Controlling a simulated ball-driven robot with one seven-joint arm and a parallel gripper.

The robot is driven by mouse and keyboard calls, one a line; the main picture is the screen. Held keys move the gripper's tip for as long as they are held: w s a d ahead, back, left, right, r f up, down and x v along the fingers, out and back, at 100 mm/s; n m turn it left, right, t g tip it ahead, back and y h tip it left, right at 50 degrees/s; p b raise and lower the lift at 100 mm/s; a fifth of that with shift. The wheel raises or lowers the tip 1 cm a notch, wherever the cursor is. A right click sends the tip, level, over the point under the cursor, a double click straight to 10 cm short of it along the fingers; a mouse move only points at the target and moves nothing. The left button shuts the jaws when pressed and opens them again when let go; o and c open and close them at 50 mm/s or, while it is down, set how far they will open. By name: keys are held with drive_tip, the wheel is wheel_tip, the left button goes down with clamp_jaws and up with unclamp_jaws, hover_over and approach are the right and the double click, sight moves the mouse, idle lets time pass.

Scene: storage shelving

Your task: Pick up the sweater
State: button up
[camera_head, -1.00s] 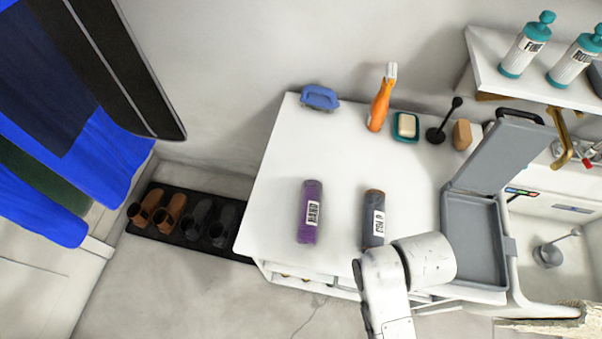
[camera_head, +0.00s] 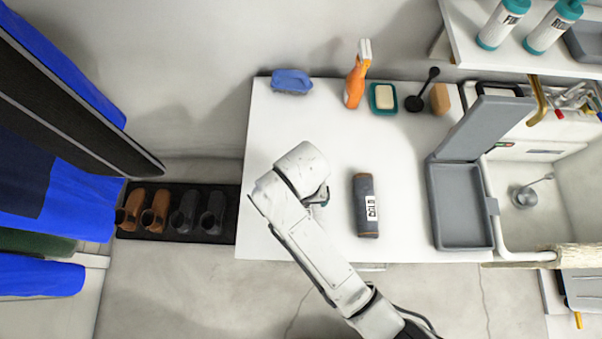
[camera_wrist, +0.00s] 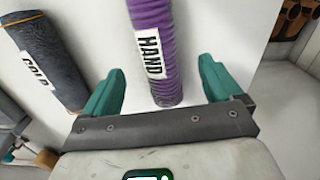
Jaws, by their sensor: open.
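A purple rolled knit garment with a white "HAND" label, which looks like the sweater (camera_wrist: 153,25), runs down the middle of the wrist view. In the head view it is hidden behind my arm. A dark grey roll with a "COLD" label (camera_head: 364,220) lies to the right on the white table and also shows at the left of the wrist view (camera_wrist: 50,70). My gripper (camera_wrist: 161,72) is open, its teal fingers on either side of the purple roll's near end, with gaps showing. In the head view only a bit of teal shows.
The white table (camera_head: 320,115) carries a blue brush (camera_head: 292,81), an orange spray bottle (camera_head: 355,82) and a soap dish (camera_head: 383,104) at the back. An open grey case (camera_head: 462,205) is at its right, near a sink. Shoes (camera_head: 157,212) stand left of the table.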

drive_tip(key=shift+w+a+f+p, duration=0.1)
drive_tip(key=shift+f+p, duration=0.05)
drive_tip(key=shift+f, duration=1.15)
drive_tip(key=shift+w+f+p, duration=0.1)
drive_tip(key=shift+f+p, duration=0.05)
drive_tip(key=shift+f, duration=1.15)
drive_tip(key=shift+c, duration=0.2)
drive_tip(key=c, duration=1.3)
drive_tip(key=shift+r, duration=0.15)
